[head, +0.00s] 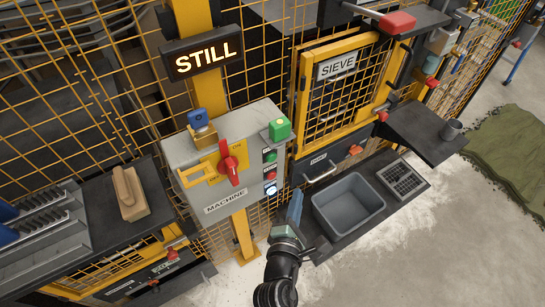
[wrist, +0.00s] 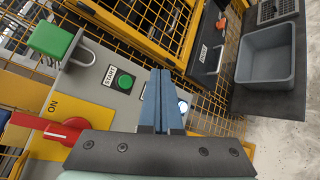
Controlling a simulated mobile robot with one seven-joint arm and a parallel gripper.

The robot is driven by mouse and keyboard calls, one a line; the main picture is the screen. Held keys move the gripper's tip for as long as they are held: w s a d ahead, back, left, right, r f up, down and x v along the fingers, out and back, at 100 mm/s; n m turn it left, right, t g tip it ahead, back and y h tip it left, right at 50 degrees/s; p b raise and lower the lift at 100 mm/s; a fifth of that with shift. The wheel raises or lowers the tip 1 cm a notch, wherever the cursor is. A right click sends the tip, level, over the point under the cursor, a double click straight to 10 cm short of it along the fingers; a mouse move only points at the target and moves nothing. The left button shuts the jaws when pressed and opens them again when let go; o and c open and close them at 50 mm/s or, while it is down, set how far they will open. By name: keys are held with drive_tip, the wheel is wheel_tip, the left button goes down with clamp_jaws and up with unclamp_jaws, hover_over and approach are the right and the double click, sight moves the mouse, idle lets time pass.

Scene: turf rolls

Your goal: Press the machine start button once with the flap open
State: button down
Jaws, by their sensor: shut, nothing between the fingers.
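The grey machine box (head: 205,160), labelled MACHINE, carries a column of buttons on its right side. The green start button (wrist: 124,81) sits beside its START label in the wrist view; it also shows in the head view (head: 270,156). A red button (head: 271,175) and a lit white button (head: 271,189) are below it. My gripper (head: 296,197) is shut and empty, to the right of the box. In the wrist view its blue fingertips (wrist: 162,75) appear just right of the start button; contact cannot be told. Under the SIEVE door is a dark panel (head: 325,168) with a handle; I cannot tell which part is the flap.
A red rotary switch (head: 230,163), a blue padlock (head: 201,126) and a green padlock-like block (head: 279,129) are on the box. A lit sign (head: 202,56) reads STILL. The yellow SIEVE door (head: 300,100) stands right. A grey bin (head: 348,206) lies below on the right.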

sight(276, 158)
drive_tip(key=w+a+b, duration=0.5)
drive_tip(key=w, duration=0.2)
idle(0.3)
drive_tip(key=shift+w+a, duration=0.1)
idle(1.8)
drive_tip(key=shift+w+a+b, duration=0.2)
drive_tip(key=shift+w+b, duration=0.1)
drive_tip(key=shift+b, duration=0.05)
drive_tip(key=shift+w+a+r, duration=0.1)
drive_tip(key=shift+w+a, duration=0.2)
idle(0.8)
drive_tip(key=shift+s+d, duration=0.1)
drive_tip(key=shift+s+d+p, duration=0.35)
drive_tip(key=shift+s+d, duration=0.05)
drive_tip(key=shift+s, duration=0.2)
